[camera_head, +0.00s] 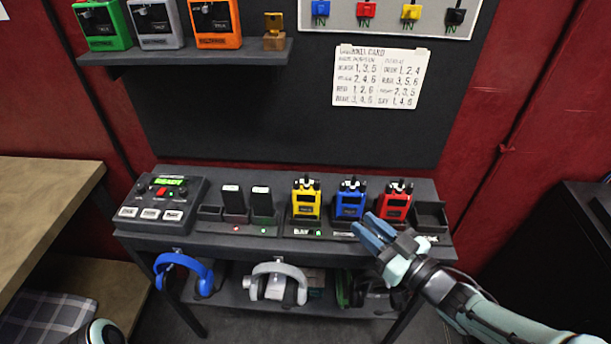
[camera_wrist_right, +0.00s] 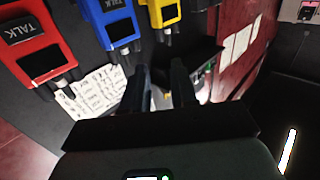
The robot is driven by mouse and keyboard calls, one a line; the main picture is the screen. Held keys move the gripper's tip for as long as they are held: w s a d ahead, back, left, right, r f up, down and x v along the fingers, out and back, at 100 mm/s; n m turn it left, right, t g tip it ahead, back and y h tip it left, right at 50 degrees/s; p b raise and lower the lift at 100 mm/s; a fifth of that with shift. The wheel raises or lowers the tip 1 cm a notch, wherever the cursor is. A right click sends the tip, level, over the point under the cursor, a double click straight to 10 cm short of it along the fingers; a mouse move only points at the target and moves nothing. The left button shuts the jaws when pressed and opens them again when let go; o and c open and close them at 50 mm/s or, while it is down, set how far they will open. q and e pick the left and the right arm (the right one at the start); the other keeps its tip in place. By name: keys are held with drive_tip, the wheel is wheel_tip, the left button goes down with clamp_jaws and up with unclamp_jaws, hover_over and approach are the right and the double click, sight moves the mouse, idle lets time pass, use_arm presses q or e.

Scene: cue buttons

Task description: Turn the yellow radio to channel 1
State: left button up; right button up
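The yellow radio (camera_head: 306,203) stands upright in a dark charging dock on the desk, left of a blue radio (camera_head: 350,203) and a red radio (camera_head: 396,206). The channel its top knob is set to is too small to read. My right gripper (camera_head: 368,229) is over the dock's front edge, in front of the blue and red radios, apart from the yellow one. In the right wrist view its two fingers (camera_wrist_right: 161,85) are spread with nothing between them. That view also shows part of the yellow radio (camera_wrist_right: 165,14) at the top. My left gripper is out of view.
A console (camera_head: 160,203) and two dark devices in a charger (camera_head: 225,226) stand left of the radios. An empty dock slot (camera_head: 431,216) is at right. Headphones (camera_head: 279,281) hang below.

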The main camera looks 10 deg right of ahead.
sight(319, 185)
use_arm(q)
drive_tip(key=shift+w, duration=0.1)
use_arm(e)
drive_tip(key=x, duration=1.3)
drive_tip(key=shift+w+a+r, duration=0.1)
drive_tip(key=shift+w+a, duration=0.1)
